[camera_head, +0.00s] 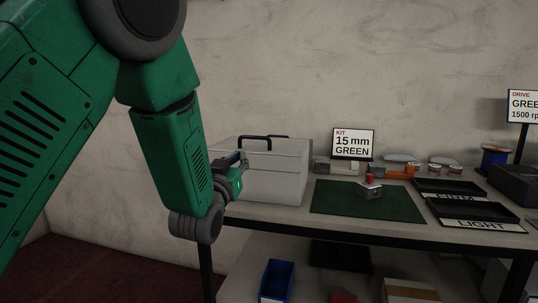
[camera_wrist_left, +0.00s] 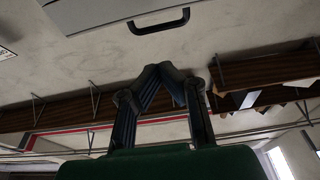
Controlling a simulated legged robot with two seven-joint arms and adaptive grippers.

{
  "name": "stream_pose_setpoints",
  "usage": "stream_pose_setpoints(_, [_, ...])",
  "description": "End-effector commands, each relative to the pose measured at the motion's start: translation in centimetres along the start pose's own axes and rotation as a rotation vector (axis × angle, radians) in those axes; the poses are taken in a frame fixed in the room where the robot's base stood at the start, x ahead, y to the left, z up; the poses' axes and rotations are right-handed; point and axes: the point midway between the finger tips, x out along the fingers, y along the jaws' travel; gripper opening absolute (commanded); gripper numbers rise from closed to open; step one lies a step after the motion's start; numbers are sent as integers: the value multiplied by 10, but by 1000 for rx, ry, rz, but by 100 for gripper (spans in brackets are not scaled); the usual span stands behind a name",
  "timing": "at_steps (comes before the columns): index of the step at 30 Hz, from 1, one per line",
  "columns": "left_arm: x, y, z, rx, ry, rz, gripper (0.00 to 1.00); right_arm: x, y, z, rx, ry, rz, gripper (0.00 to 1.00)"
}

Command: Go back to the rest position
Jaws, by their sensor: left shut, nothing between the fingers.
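My green left arm comes in from the left, and its gripper (camera_head: 238,160) is in front of the left end of a light grey case (camera_head: 278,178) on the table. I cannot tell whether it touches the case. In the left wrist view the gripper's dark fingers (camera_wrist_left: 172,72) meet at the tips with nothing between them. The case (camera_wrist_left: 105,22) and its black handle (camera_wrist_left: 160,22) show above the fingertips there. My right gripper is in neither view.
The table (camera_head: 290,217) holds a green mat (camera_head: 335,205) with a small grey and red part (camera_head: 370,188), dark trays (camera_head: 470,208) and a "15 mm GREEN" sign (camera_head: 353,143). A blue bin (camera_head: 277,281) sits on the lower shelf. Floor (camera_head: 95,265) shows clear at the lower left.

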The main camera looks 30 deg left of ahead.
Motion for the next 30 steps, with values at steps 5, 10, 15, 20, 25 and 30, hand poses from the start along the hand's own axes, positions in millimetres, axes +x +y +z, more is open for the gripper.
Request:
stream_pose_setpoints(5, [-2, 1, 1, 0, -3, 1, 0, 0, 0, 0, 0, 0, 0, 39])
stream_pose_setpoints(10, [-16, 6, 43, 14, -126, 16, 0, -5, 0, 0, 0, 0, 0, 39])
stream_pose_setpoints(15, [-74, 15, 145, 50, -448, 56, 0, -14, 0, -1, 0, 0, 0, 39])
stream_pose_setpoints(20, [-162, 19, 232, 91, -788, 101, 0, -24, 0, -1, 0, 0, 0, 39])
stream_pose_setpoints(25, [-277, 18, 294, 133, -1148, 154, 0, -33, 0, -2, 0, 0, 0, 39])
stream_pose_setpoints(30, [-392, 12, 319, 171, -1474, 208, 0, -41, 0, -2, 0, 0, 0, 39])
